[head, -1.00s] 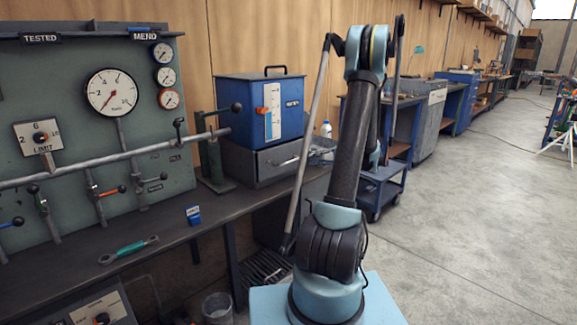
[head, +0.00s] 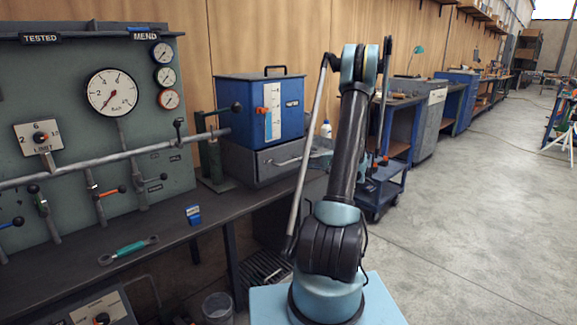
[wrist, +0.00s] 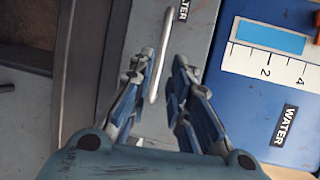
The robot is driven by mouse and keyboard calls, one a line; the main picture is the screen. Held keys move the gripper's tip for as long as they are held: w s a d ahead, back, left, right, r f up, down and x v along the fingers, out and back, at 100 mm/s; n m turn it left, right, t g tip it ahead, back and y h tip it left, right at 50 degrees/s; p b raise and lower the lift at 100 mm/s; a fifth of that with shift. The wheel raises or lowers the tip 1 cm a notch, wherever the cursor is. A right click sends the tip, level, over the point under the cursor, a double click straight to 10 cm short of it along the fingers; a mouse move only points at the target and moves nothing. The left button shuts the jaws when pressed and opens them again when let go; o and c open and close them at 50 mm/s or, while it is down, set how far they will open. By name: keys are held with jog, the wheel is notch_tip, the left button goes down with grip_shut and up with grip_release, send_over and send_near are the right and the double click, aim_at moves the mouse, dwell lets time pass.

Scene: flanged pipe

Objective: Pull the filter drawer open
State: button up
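The filter drawer (head: 262,163) is the grey unit beneath the blue water tank, with a pale bar handle (head: 289,160) on its front. It looks closed. In the wrist view the handle (wrist: 161,40) runs lengthwise in front of the grey drawer face (wrist: 122,30). My gripper (wrist: 159,72) is open, one finger on each side of the bar's near end. The bar shows between the fingers with gaps on both sides. I cannot tell how deep the bar sits between them. In the head view my gripper is mostly hidden by my arm.
The blue water tank (head: 255,105) with its level gauge stands above the drawer. A white bottle (head: 326,130) stands behind. The grey pipe (head: 130,154) ends close to the tank's left side. A blue trolley (head: 383,187) stands to the right.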

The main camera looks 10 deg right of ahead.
aim_at(289, 162)
jog(key=x, duration=0.8)
jog(key=shift+w+a+f, duration=0.1)
jog(key=shift+w+a, duration=0.15)
grip_shut()
